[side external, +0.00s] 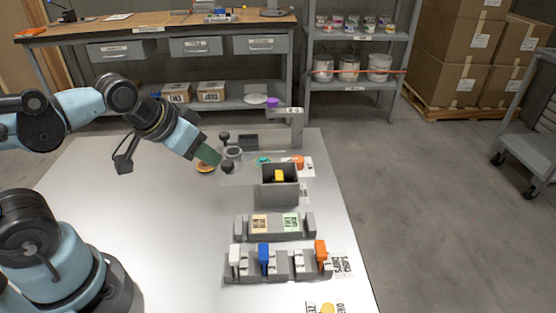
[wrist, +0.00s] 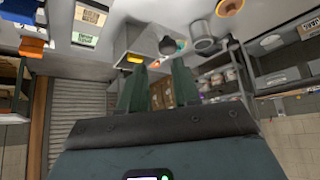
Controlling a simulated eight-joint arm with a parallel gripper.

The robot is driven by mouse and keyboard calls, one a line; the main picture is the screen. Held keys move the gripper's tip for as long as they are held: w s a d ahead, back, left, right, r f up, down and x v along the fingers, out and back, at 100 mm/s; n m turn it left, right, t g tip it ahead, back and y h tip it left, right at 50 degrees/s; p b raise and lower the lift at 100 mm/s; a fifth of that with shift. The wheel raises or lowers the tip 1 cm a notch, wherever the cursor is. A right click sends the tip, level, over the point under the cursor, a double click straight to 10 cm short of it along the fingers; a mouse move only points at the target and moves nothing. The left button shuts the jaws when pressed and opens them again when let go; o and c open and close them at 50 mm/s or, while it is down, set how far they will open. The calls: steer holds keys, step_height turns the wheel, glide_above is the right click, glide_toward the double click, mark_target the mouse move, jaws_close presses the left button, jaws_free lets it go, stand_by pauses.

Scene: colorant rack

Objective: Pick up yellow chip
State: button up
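A small yellow piece (side external: 279,176) shows inside the open grey box (side external: 280,196) in the middle of the table; its exact shape is too small to tell. In the wrist view, yellow (wrist: 134,58) shows at the opening of the grey box (wrist: 122,42). Another yellow, rounded piece (side external: 327,308) lies by printed labels at the front edge of the side view, partly cut off. My gripper (side external: 212,156) is tilted above the table, left of and behind the box. Its green fingers (wrist: 159,64) stand apart with nothing held between them.
A grey rack (side external: 279,275) holding white, blue and orange pieces stands in front. Behind it is a block with tan and green cards (side external: 274,223). Grey cups and an orange-topped disc (side external: 205,168) are near my gripper. The table's left part is clear.

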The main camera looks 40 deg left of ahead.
steer(key=m+g, duration=0.7)
steer(key=m, duration=2)
glide_above(279, 174)
step_height(279, 174, down, 12)
steer(key=shift+r, duration=0.25)
jaws_close()
